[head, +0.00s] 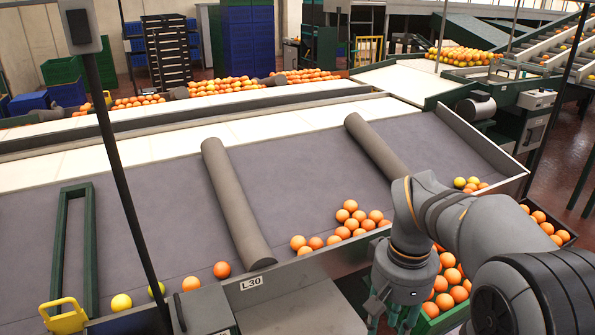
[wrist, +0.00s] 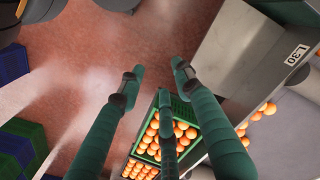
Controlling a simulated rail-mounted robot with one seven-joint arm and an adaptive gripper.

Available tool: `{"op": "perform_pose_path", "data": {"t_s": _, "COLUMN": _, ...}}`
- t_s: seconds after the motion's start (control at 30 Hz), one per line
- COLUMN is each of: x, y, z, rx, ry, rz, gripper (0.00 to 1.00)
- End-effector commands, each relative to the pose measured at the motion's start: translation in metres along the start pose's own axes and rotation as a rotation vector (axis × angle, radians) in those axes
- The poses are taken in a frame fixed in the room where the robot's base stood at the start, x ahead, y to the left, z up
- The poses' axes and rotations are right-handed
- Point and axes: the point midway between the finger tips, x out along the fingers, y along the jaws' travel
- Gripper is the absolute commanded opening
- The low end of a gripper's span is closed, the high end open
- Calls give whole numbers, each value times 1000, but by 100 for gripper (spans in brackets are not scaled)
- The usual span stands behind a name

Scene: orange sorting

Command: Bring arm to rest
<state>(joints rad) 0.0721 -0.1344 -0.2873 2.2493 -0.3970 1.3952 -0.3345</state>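My gripper (head: 394,315) hangs at the lower right in the head view, beside the front edge of the sorting table. It covers part of a crate of oranges (head: 452,283). In the wrist view my gripper (wrist: 157,73) has its green fingers spread apart, with nothing between the tips. Below the fingers in that view are the red floor (wrist: 150,45) and a green crate (wrist: 184,108) full of oranges. The fingers look apart from the crate.
The grey sorting table (head: 310,165) carries two padded rollers, a group of oranges (head: 352,222) and a few loose fruits at the front left. A dark post (head: 125,190) crosses the left side. Blue and green crates (wrist: 22,145) stand at the wrist view's lower left.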

Motion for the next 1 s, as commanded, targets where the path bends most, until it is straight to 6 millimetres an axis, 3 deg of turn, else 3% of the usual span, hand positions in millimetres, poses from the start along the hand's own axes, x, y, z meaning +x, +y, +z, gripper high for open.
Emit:
{"op": "perform_pose_path", "data": {"t_s": 0.33, "x": 17, "y": 0, "z": -35, "rx": 0, "ry": 0, "rz": 0, "gripper": 34}}
{"op": "perform_pose_path", "data": {"t_s": 0.8, "x": 20, "y": 0, "z": -38, "rx": 3, "ry": 0, "rz": -1, "gripper": 34}}
{"op": "perform_pose_path", "data": {"t_s": 1.0, "x": 34, "y": 9, "z": -40, "rx": 47, "ry": 9, "rz": -9, "gripper": 34}}
